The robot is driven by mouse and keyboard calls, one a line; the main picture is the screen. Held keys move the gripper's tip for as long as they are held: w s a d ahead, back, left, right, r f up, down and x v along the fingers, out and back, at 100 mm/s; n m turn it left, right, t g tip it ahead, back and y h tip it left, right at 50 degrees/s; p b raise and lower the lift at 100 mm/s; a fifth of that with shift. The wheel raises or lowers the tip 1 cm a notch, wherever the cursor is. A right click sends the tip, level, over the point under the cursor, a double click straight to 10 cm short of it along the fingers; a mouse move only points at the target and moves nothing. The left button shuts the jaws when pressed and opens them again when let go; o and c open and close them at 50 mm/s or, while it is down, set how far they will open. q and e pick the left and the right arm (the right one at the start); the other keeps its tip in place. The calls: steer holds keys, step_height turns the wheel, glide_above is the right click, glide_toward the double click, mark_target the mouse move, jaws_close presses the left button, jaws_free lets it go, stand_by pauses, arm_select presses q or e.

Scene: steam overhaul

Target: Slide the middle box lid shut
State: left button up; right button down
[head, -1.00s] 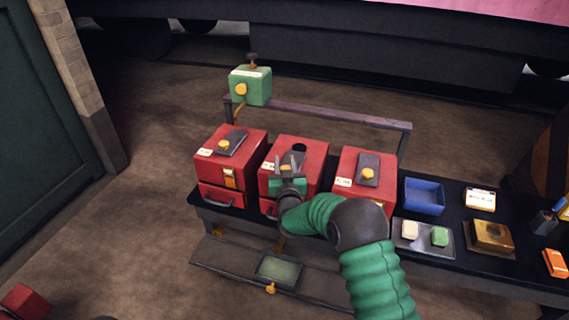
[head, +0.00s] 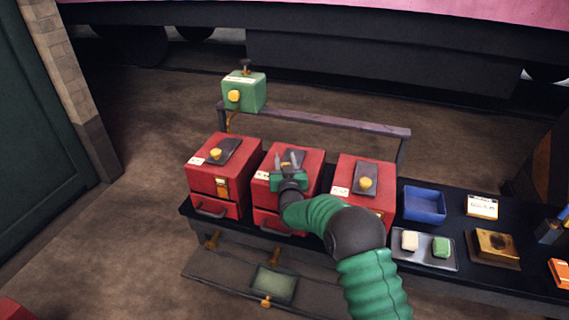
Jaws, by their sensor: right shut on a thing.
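The middle red box (head: 312,172) stands on the dark bench between two other red boxes. Its small dark sliding lid (head: 294,154) lies on top, partly hidden by my right gripper. My right gripper (head: 289,162) reaches in from the front with its green arm and is shut on the yellow lid knob, mostly covered by the fingers. No dark hole shows on the box top around the lid. My left gripper is not in view.
The left red box (head: 237,174) and right red box (head: 378,200) flank it closely, each with a dark lid and yellow knob. A green box (head: 244,92) sits on the rail behind. A blue tray (head: 425,204) is at right.

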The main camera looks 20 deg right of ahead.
steer(key=shift+r, duration=0.1)
steer(key=c, duration=1.3)
jaws_free()
steer(key=shift+a, duration=0.1)
steer(key=shift+c, duration=0.2)
steer(key=shift+o, duration=1.5)
steer(key=shift+d, duration=0.4)
steer(key=shift+s+a, duration=0.2)
steer(key=shift+s, duration=0.1)
arm_select(q)
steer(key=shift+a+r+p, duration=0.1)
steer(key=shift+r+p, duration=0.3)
steer(key=shift+p, duration=0.05)
arm_select(e)
steer(key=s+a, duration=0.3)
steer(key=s, duration=1.3)
steer(key=shift+f, duration=0.2)
